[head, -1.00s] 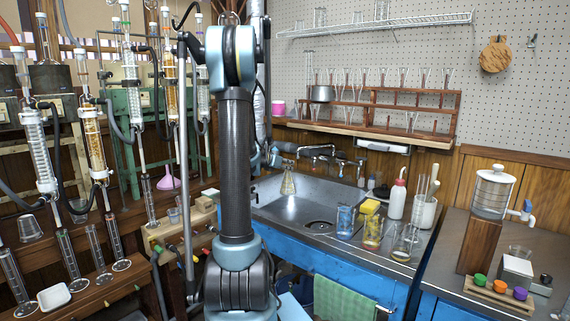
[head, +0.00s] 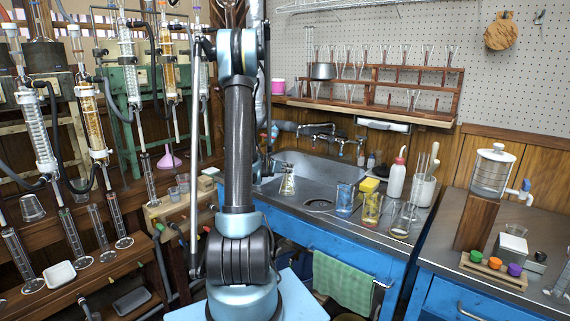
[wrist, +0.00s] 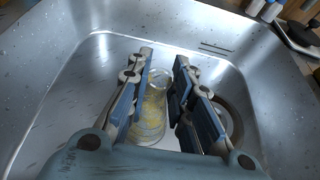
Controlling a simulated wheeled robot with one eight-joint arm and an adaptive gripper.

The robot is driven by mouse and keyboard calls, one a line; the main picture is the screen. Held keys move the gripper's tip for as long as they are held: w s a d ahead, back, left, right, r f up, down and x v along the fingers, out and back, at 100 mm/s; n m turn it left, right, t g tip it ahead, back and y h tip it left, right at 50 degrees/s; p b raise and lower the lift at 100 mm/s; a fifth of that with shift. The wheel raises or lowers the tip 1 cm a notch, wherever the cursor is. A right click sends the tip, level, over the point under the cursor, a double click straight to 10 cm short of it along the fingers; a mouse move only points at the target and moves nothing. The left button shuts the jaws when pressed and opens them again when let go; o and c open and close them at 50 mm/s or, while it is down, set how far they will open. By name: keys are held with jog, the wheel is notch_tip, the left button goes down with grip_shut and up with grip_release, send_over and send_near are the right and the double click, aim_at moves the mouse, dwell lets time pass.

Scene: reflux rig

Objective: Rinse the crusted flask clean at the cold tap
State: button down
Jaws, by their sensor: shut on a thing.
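The crusted flask (head: 287,186) is a clear conical flask with yellowish crust inside, over the left part of the steel sink (head: 315,172). In the wrist view the flask (wrist: 150,118) stands between the two fingers of my gripper (wrist: 163,64), which is shut on it. I cannot tell whether its base touches the sink floor. Two taps (head: 322,133) (head: 352,143) stand at the sink's back edge, behind the flask. I cannot tell which is cold, and no running water shows.
Right of the sink stand a blue-tinted beaker (head: 345,198), a yellow sponge (head: 369,185), a yellow-stained beaker (head: 371,210), another flask (head: 401,222) and a white wash bottle (head: 396,179). A green towel (head: 345,279) hangs in front. Glass columns (head: 92,120) crowd the left.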

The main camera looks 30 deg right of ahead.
notch_tip(320, 180, down, 3)
jog(key=shift+r, duration=0.1)
jog(key=w+d+f, duration=0.1)
jog(key=w+d, duration=0.4)
jog(key=d, duration=0.3)
jog(key=shift+w+d+f, duration=0.15)
jog(key=shift+w+d, duration=0.05)
jog(key=shift+d, duration=0.05)
jog(key=shift+f, duration=0.1)
dwell(0.5)
jog(key=c, duration=1.4)
grip_release()
jog(key=shift+s, duration=0.1)
jog(key=shift+o, duration=0.3)
jog(key=shift+f, duration=0.15)
